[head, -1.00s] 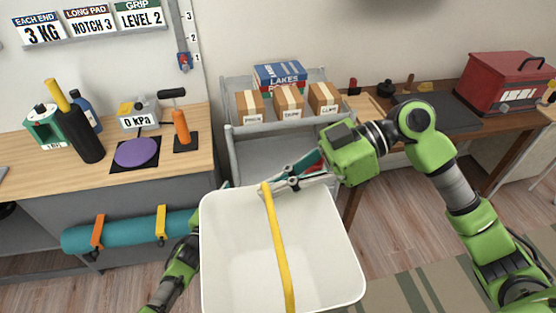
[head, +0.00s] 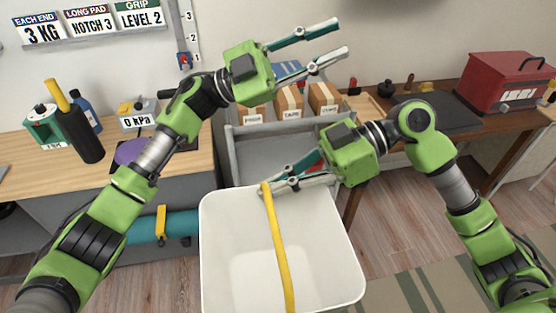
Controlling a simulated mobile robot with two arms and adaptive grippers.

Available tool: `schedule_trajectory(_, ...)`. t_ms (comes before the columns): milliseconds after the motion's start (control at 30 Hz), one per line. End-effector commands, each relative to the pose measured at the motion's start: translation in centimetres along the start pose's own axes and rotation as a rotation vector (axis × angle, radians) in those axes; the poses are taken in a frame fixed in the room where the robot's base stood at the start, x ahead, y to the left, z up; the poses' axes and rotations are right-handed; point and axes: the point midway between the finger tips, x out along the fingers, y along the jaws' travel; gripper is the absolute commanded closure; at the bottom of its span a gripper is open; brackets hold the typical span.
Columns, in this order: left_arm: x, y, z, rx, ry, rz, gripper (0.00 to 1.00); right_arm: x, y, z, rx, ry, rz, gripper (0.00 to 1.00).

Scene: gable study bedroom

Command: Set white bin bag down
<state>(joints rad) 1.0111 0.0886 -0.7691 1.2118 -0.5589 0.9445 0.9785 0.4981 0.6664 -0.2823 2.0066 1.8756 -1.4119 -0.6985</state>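The white bin bag (head: 235,240) is a white, open-topped, box-like holder with a yellow strap (head: 277,240) across it. It is in the lower middle of the head view; its underside is out of sight. My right gripper (head: 268,187) comes in from the right, with its fingers closed together on the bag at the strap's far end, by the rim. My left gripper (head: 342,37) is raised at the top middle, in front of the wall. Its two fingers are spread and empty, well away from the bag.
A grey shelf cart (head: 232,160) with small cardboard boxes (head: 290,101) stands beyond the bag. A desk with a red toolbox (head: 505,82) is at right. Floor (head: 390,235) shows right of the bag.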

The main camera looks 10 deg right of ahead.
Motion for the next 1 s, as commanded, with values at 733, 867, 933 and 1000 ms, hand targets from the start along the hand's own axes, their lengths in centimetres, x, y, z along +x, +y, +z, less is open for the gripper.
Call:
schedule_trajectory(733, -2.0, 19.9, -15.8, 0.306, -0.517, 1.545, 0.74, 0.0, 0.0, -0.1, 0.000, 0.002, 0.000, 1.00)
schedule_trajectory(867, -5.1, 19.4, -16.2, 0.354, -0.733, 1.685, 0.74, 0.0, 0.0, -0.1, 0.000, 0.001, 0.000, 1.00)
schedule_trajectory(933, -6.3, 18.8, -16.5, 0.374, -0.831, 1.732, 0.74, 0.0, 0.0, -0.1, 0.000, 0.001, 0.000, 1.00)
schedule_trajectory(1000, -7.2, 18.4, -16.8, 0.388, -0.905, 1.764, 0.74, 0.0, 0.0, -0.1, 0.000, 0.001, 0.000, 1.00)
